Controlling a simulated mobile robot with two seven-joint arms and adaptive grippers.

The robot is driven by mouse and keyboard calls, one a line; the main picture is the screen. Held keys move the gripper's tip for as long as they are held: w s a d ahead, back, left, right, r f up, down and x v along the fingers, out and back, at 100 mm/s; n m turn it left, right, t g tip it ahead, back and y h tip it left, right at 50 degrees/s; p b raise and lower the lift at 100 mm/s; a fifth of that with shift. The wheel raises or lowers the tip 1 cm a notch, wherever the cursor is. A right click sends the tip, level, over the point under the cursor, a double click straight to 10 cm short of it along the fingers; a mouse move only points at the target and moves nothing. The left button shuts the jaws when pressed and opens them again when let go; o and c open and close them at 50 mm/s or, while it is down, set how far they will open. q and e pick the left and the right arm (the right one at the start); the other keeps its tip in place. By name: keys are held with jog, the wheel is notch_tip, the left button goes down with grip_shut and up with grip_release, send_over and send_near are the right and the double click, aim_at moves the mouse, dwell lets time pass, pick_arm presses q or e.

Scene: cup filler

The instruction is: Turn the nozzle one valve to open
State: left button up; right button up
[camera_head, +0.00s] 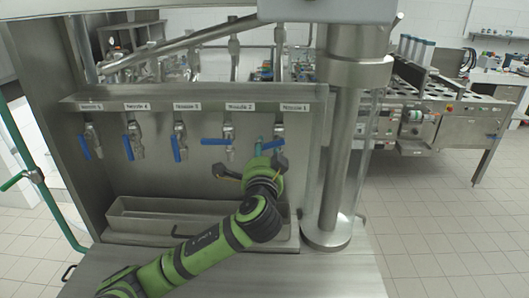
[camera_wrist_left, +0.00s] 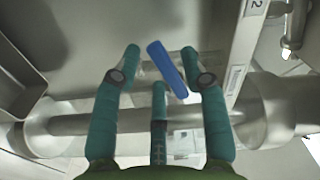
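The nozzle one valve (camera_head: 279,131) is under the rightmost label on the steel panel in the head view. Its handle is mostly hidden there behind my left gripper (camera_head: 267,147). In the left wrist view a blue handle (camera_wrist_left: 167,70) lies tilted between the spread teal fingers of my left gripper (camera_wrist_left: 162,58). Gaps show on both sides of the handle, so the fingers look open around it rather than closed on it. Whether any finger touches it I cannot tell. My right gripper is in neither view.
The nozzle two valve's blue handle (camera_head: 215,141) lies level just left of my gripper. A steel trough (camera_head: 150,226) is below. A thick steel column (camera_head: 335,140) stands close on the right.

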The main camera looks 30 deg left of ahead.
pick_arm(q)
grip_shut()
jog(key=shift+w+d+f+n+b, duration=0.35)
jog(key=shift+d+n+b, duration=0.2)
jog(key=shift+n+b, duration=1.45)
jog(key=shift+w+d+f+n+b, duration=0.45)
jog(key=shift+n+b, duration=0.8)
jog(key=shift+n, duration=1.5)
jog(key=shift+w+d+f+n+b, duration=0.2)
jog(key=shift+d+n+b, duration=0.45)
jog(key=shift+n+b, duration=1.35)
jog(key=shift+n+p, duration=0.3)
jog(key=shift+n, duration=0.15)
jog(key=shift+r, duration=0.1)
jog(key=shift+o, duration=2)
grip_release()
